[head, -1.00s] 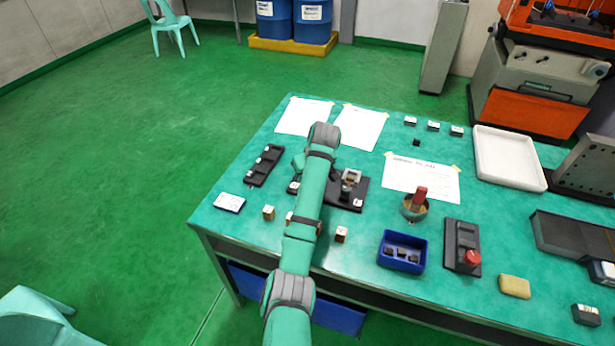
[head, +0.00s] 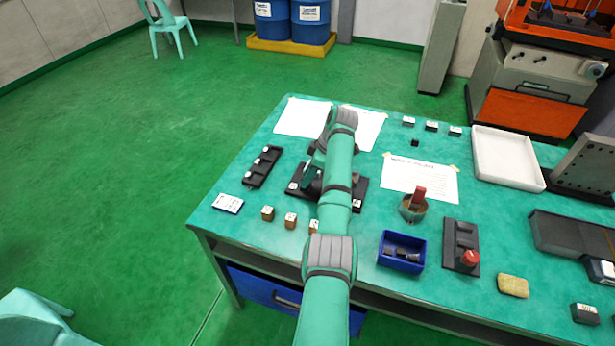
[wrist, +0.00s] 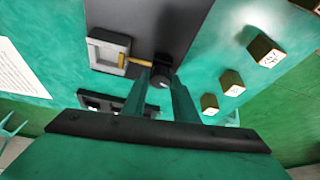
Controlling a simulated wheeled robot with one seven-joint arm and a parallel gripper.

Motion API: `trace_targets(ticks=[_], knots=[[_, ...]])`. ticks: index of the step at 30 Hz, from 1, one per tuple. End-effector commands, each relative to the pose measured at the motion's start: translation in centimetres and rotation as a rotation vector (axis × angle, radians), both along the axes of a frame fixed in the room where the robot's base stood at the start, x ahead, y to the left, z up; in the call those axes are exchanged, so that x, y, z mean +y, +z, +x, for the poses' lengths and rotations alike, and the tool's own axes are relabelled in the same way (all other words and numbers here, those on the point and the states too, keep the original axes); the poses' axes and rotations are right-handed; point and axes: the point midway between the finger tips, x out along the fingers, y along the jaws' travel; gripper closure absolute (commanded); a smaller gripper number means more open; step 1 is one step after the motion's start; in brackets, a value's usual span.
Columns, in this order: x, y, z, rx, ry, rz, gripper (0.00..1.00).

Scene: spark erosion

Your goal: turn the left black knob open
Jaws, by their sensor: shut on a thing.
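The black fixture plate (head: 360,188) lies on the green table, partly covered by my arm. In the wrist view a black knob (wrist: 162,68) stands on the dark plate (wrist: 150,20), between the fingertips of my gripper (wrist: 161,84). The fingers are shut on the knob from both sides. A brass-coloured rod (wrist: 134,62) runs from beside the knob to a grey square block (wrist: 107,52). In the head view my gripper (head: 313,172) is over the left part of the plate. The knob is hidden there, and its turn angle is unclear.
Several wooden cubes (head: 290,220) stand at the table's front edge. A black rack (head: 263,167) lies left of the plate. A blue bin (head: 402,252), a cup with a red handle (head: 413,208) and a red-button box (head: 461,246) stand to the right.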

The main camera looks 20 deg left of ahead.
Motion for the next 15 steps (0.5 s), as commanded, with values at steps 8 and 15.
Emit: trace_targets(ticks=[8, 15], knots=[[-0.07, 0.21, 0.22, -0.001, 0.187, -0.002, 0.96], [-0.01, 0.15, 0.22, -0.001, 0.279, -0.001, 0.96]])
